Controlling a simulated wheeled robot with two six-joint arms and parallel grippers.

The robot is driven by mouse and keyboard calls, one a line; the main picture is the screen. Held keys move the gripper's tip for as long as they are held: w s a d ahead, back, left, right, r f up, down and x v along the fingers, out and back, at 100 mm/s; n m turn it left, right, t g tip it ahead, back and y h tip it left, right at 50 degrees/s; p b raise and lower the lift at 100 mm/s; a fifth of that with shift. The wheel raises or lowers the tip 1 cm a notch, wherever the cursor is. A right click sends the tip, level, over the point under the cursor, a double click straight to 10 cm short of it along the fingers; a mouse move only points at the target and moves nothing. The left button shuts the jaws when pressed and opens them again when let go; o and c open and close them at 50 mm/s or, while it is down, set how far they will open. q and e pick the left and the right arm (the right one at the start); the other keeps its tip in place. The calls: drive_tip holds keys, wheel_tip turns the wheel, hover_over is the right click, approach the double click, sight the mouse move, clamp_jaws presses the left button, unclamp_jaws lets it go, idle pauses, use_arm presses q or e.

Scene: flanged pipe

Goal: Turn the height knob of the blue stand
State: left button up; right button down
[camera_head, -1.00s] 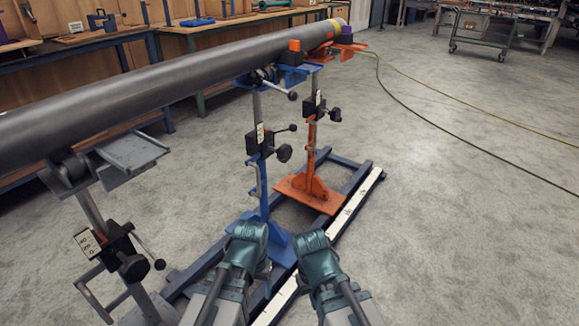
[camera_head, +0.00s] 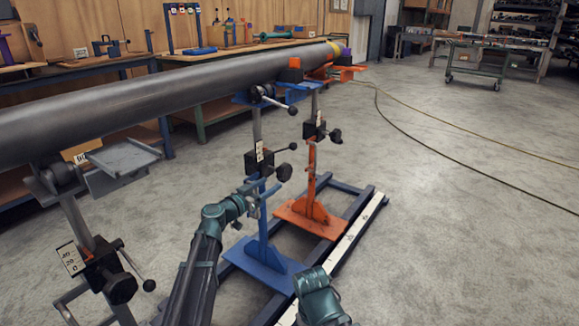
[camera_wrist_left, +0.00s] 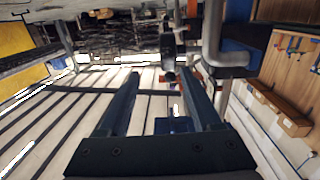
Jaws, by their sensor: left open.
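The blue stand (camera_head: 265,215) holds up the grey pipe with its upper post. Its black height knob (camera_head: 284,172) sticks out to the right of the black clamp block on the post. My left gripper (camera_head: 258,186) is just below and left of the knob, apart from it. In the left wrist view its two fingers (camera_wrist_left: 165,78) are spread with nothing between them. A dark knob-like part (camera_wrist_left: 168,48) shows beyond the fingertips, roughly in line with the gap; I cannot tell for certain that it is the height knob. Only my right arm's teal joint shows; its gripper is out of view.
The long grey pipe (camera_head: 150,93) spans the stands. An orange stand (camera_head: 312,185) is close behind right, and a grey stand (camera_head: 100,270) is at front left. A bent grey bar (camera_wrist_left: 213,35) is beside the left fingers.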

sight(290, 165)
use_arm(q)
drive_tip(key=shift+t, duration=0.4)
drive_tip(key=x, duration=0.9)
drive_tip(key=a+x, duration=0.1)
drive_tip(key=x, duration=0.4)
drive_tip(key=shift+w+r, duration=0.25)
drive_tip(key=shift+w, duration=0.25)
drive_tip(key=shift+c, duration=0.3)
clamp_jaws()
